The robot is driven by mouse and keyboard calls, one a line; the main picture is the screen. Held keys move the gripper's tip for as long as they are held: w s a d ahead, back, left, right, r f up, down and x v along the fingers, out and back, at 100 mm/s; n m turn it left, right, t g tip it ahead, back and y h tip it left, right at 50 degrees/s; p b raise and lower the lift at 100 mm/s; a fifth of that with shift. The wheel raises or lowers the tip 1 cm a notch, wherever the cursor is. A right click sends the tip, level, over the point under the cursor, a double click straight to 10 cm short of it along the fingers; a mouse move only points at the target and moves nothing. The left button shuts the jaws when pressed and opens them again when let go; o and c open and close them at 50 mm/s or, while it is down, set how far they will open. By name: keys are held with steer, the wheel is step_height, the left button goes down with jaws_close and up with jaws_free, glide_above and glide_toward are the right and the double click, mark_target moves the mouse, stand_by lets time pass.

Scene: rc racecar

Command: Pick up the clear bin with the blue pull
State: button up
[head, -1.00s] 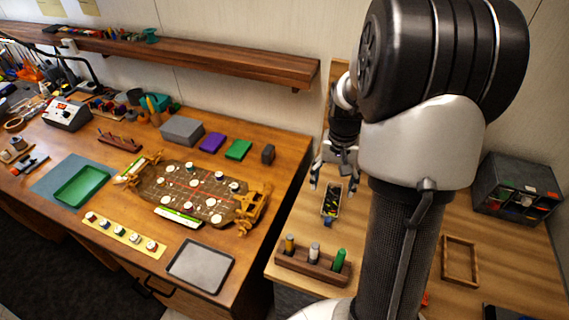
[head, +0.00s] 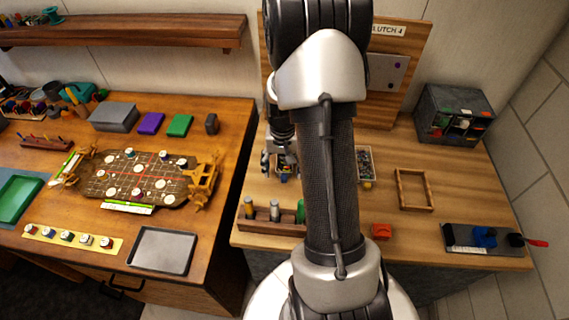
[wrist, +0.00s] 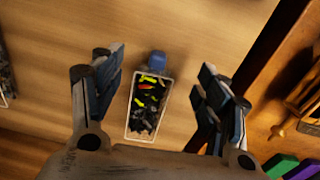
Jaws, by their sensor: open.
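The clear bin (wrist: 149,108) is a small narrow tray filled with dark, yellow and red bits, and its blue pull (wrist: 155,60) is at the top end in the wrist view. My gripper (wrist: 160,82) is open and empty, with one finger on each side of the bin and apart from it. In the head view my gripper (head: 280,163) is over the bin at the left part of the light bench. Only the blue pull (head: 284,178) shows clearly there; the gripper hides most of the bin.
Another bin (head: 366,163) with a yellow pull stands to the right, partly behind my arm. A wooden rack with bottles (head: 262,226) stands in front of the blue-pull bin. A wooden frame (head: 414,189) and a drawer cabinet (head: 454,114) are further right. The darker workbench is left.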

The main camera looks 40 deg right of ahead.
mark_target(284, 177)
step_height(284, 177, down, 4)
steer(key=shift+s+f+b, duration=0.1)
steer(key=shift+f+b, duration=0.1)
steer(key=shift+b, duration=0.35)
steer(key=shift+r, duration=0.1)
steer(key=c, duration=1.3)
steer(key=shift+o, duration=0.2)
steer(key=shift+r, duration=0.1)
